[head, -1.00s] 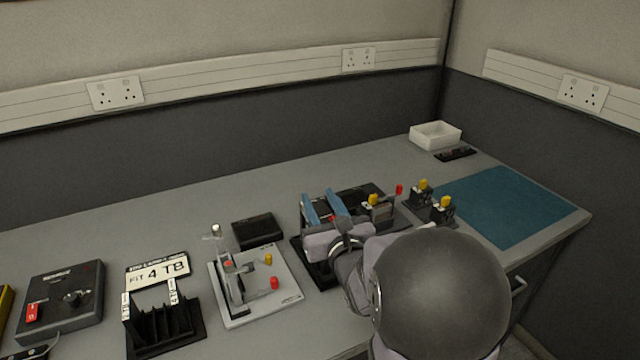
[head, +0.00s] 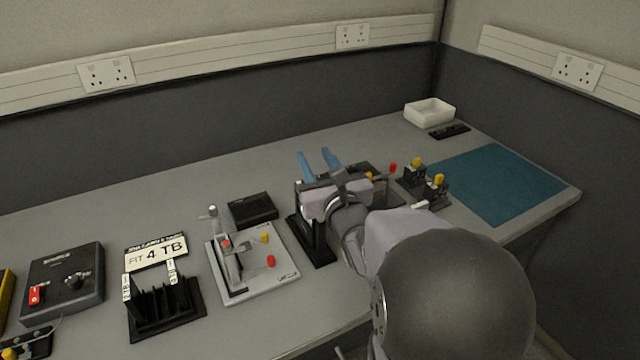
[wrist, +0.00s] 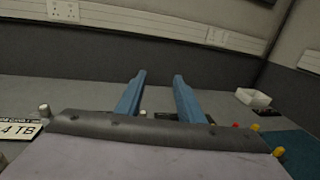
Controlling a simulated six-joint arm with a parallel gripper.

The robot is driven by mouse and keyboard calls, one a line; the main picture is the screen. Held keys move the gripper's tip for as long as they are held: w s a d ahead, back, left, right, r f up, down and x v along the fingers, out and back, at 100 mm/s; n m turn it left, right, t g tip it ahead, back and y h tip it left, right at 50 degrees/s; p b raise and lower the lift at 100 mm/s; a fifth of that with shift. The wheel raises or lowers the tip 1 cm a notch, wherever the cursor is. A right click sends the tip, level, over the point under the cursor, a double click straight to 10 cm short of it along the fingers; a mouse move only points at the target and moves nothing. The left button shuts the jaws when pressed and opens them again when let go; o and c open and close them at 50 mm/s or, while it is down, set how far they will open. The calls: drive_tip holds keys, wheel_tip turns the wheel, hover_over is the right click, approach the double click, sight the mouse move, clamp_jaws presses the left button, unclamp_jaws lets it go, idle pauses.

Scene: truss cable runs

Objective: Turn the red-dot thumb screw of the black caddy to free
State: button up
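My gripper (head: 312,152) has two blue fingers, set apart with nothing between them. They point away toward the back wall, raised above the bench; they also show in the wrist view (wrist: 159,76). Below my wrist is a black fixture (head: 309,240), largely hidden by the arm. A black slotted rack (head: 165,310) with white tags stands at the left by a "FIT 4 TB" sign (head: 156,252), and a flat black box (head: 252,210) lies behind the grey plate. I cannot tell which is the caddy. No red-dot thumb screw can be made out.
A grey plate (head: 270,285) carries a clamp with red and yellow knobs. Black blocks with yellow knobs (head: 417,163) stand right of my arm. A blue mat (head: 500,185) is clear at the right, with a white tray (head: 430,113) behind. A control box (head: 65,280) sits left.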

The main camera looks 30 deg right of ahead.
drive_tip(key=w+d+r+n+g+y+p, duration=0.25)
drive_tip(key=w+p, duration=0.55)
drive_tip(key=p, duration=0.6)
drive_tip(key=w+a+r+n+g+y+p, duration=0.2)
drive_tip(key=w+a+n+g+y+p, duration=0.15)
drive_tip(key=a+n+y, duration=0.65)
drive_tip(key=s+d+f+n+g+h, duration=0.2)
drive_tip(key=s+d+f+n+g, duration=0.1)
drive_tip(key=s+d+n+g, duration=0.1)
drive_tip(key=s+d+f+n+g+h, duration=0.3)
drive_tip(key=s+d+f+n+g, duration=0.1)
drive_tip(key=s+g, duration=0.4)
drive_tip(key=s+d+n, duration=0.1)
drive_tip(key=s+d, duration=0.1)
drive_tip(key=shift+s, duration=0.4)
